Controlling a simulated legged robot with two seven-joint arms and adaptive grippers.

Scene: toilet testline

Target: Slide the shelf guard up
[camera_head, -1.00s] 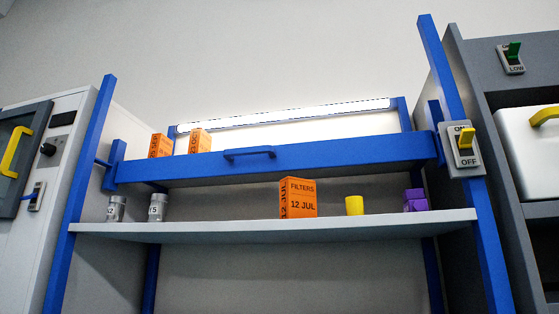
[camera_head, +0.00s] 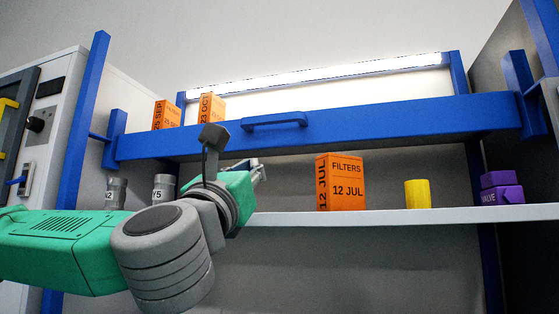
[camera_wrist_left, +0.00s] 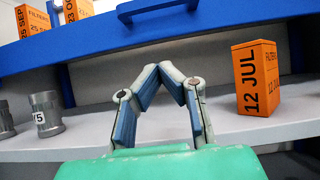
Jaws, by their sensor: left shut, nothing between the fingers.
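The shelf guard (camera_head: 390,122) is a blue bar across the front of the shelf, with a blue handle (camera_head: 275,121) on its face. In the left wrist view the guard (camera_wrist_left: 95,62) crosses the top, and its handle (camera_wrist_left: 156,8) is at the upper edge. My left gripper (camera_head: 261,172) is just below the guard, apart from the handle. In the left wrist view its fingertips (camera_wrist_left: 168,70) meet, shut and empty, pointing up toward the handle. My right gripper is not in view.
The lower shelf (camera_head: 390,217) holds an orange filters box (camera_head: 340,182), a yellow cup (camera_head: 417,193), a purple item (camera_head: 500,188) and grey canisters (camera_head: 163,187). Orange boxes (camera_head: 211,108) stand behind the guard. Blue posts (camera_head: 82,130) flank the shelf.

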